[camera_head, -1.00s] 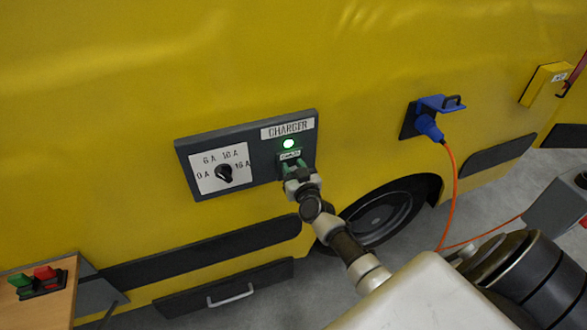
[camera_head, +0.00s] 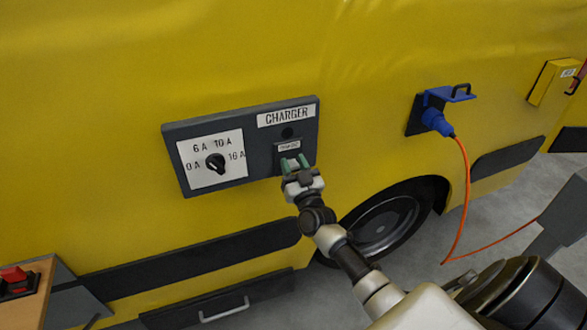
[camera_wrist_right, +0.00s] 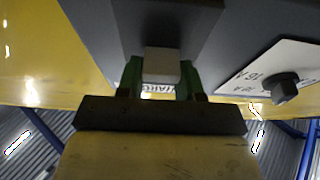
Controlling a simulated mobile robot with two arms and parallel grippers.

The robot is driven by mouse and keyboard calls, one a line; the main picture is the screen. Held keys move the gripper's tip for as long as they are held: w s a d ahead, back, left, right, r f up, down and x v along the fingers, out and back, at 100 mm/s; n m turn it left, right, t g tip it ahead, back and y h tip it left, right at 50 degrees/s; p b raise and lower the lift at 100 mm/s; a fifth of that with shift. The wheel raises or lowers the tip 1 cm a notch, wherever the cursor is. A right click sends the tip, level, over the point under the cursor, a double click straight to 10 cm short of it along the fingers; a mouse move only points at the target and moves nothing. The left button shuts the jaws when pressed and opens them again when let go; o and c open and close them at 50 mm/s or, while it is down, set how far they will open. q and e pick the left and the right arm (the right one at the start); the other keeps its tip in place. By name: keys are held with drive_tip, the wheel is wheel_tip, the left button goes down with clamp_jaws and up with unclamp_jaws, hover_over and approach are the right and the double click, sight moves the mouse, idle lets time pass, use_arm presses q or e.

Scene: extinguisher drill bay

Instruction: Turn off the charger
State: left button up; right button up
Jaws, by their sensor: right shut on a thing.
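The grey charger panel (camera_head: 255,137) is on the yellow vehicle's side, under a "CHARGER" label. Its round indicator lamp (camera_head: 288,133) is dark. A small label plate (camera_head: 289,146) sits below the lamp. My right gripper (camera_head: 295,163) is at the panel just below that plate. In the right wrist view its green fingers (camera_wrist_right: 160,78) are closed around a pale block-shaped switch part (camera_wrist_right: 162,64). The black rotary knob (camera_head: 215,163) stands on the white scale plate marked 0 A, 6 A, 10 A and 16 A; it also shows in the wrist view (camera_wrist_right: 280,88). My left gripper is not visible.
A blue plug (camera_head: 437,121) with an orange cable (camera_head: 464,190) is in a socket on the right. A wheel (camera_head: 385,228) is below it.

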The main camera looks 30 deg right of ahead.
drive_tip(key=o, duration=0.9)
drive_tip(key=shift+o, duration=0.2)
drive_tip(key=b+v, duration=0.2)
drive_tip(key=v, duration=0.8)
drive_tip(key=shift+s, duration=0.4)
drive_tip(key=shift+f, duration=0.2)
drive_tip(key=s+a+f+n+g+y, duration=0.1)
drive_tip(key=s+a+f+g+y, duration=0.15)
drive_tip(key=f, duration=0.85)
drive_tip(key=s+a+f+n+g+y, duration=0.15)
drive_tip(key=s+f+g, duration=0.25)
drive_tip(key=f, duration=0.6)
drive_tip(key=s+a+f+n+g+y, duration=0.1)
drive_tip(key=s+a+f+g, duration=0.25)
drive_tip(key=f, duration=0.75)
drive_tip(key=s+a+f+g, duration=0.1)
drive_tip(key=s+f+g, duration=0.2)
drive_tip(key=s+f, duration=0.3)
drive_tip(key=s+a+f+n+g, duration=0.1)
drive_tip(key=s+f+g, duration=0.2)
drive_tip(key=s, duration=1.1)
drive_tip(key=s+a+f+g, duration=0.1)
drive_tip(key=s+f+g, duration=0.3)
drive_tip(key=s+f, duration=0.4)
drive_tip(key=s, duration=0.3)
drive_tip(key=shift+a+f, duration=0.4)
